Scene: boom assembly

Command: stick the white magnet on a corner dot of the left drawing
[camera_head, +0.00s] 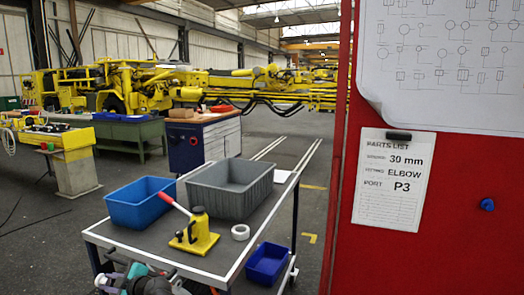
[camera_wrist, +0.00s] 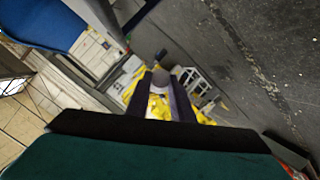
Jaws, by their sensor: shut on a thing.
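My gripper (camera_wrist: 160,96) shows in the wrist view, its two dark fingers shut on a small pale, greyish round piece (camera_wrist: 161,76), which looks like the white magnet. The fingers partly cover it. In the head view, a white drawing (camera_head: 440,60) with rows of small symbols hangs at the top of a red board (camera_head: 455,255). Its lower left corner curls off the board. Its upper part is out of view, and I cannot tell whether it is the left drawing. No corner dot is clearly visible. The gripper is away from the board.
A parts list (camera_head: 392,185) hangs under a black magnet (camera_head: 398,136). A blue magnet (camera_head: 487,204) sits to its right. A cart (camera_head: 225,262) left of the board carries a blue bin (camera_head: 140,205), a grey bin (camera_head: 228,195), a yellow red-handled tool (camera_head: 195,238) and a white ring (camera_head: 240,232).

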